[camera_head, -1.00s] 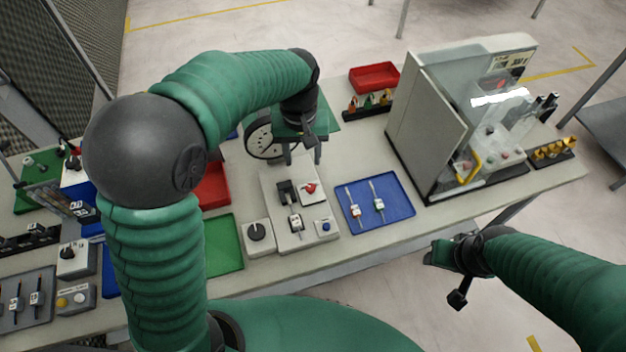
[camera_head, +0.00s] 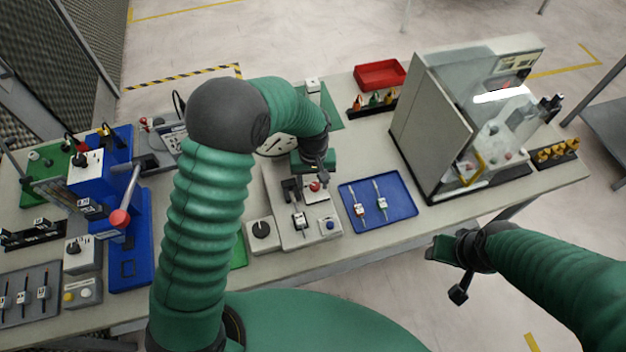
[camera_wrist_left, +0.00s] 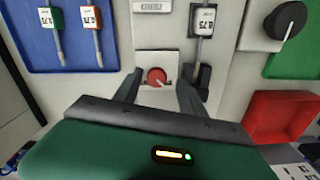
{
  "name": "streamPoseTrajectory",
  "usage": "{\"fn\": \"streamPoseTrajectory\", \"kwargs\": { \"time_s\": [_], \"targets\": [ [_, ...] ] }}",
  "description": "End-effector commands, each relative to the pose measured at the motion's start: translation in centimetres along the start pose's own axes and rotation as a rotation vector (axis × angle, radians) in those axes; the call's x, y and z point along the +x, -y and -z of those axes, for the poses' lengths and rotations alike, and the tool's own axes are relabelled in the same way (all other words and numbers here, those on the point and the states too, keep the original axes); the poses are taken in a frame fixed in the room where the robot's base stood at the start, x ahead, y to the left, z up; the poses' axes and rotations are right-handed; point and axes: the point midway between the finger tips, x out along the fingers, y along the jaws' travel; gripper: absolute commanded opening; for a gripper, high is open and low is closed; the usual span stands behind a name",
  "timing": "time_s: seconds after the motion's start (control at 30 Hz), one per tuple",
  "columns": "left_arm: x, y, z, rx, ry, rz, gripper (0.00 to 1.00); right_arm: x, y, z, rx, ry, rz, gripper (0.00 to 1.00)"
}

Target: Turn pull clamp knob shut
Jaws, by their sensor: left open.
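A round red knob (camera_head: 315,186) sits on a white plate of the pale fixture (camera_head: 291,235). In the left wrist view the red knob (camera_wrist_left: 157,76) shows between the two fingertips of my left gripper (camera_wrist_left: 158,84). My left gripper (camera_head: 319,176) is open and empty over the knob in the head view; I cannot tell whether it touches it. A tagged gauge (camera_head: 299,222) lies in a dark holder on the same fixture. A black rotary knob (camera_head: 262,230) is on a box to the left. My right gripper (camera_head: 460,262) hangs off the table's front edge, its jaw state unclear.
A blue tray (camera_head: 402,207) with two tagged tools lies right of the fixture. A clear-fronted machine (camera_head: 432,130) stands further right. A red bin (camera_head: 380,74) is behind. A blue press with a red-ended lever (camera_head: 119,217) stands at the left.

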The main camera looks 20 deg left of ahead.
Motion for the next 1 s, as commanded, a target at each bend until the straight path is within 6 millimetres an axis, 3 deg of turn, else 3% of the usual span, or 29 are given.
{"fn": "streamPoseTrajectory", "kwargs": {
  "time_s": [0.27,0.67,1.0],
  "targets": [
    [0.42,-0.09,0.01,0.001,-0.001,0.0,0.48,-0.03,-0.02,0.0,0.001,0.0,0.0,0.47],
    [0.39,-0.06,0.1,0.001,-0.001,-0.001,0.0,-0.02,-0.01,0.0,0.0,0.0,0.0,0.47],
    [0.33,0.01,0.21,0.019,-0.003,0.0,0.0,-0.11,-0.02,0.02,0.001,0.0,0.0,0.47]
  ]
}}
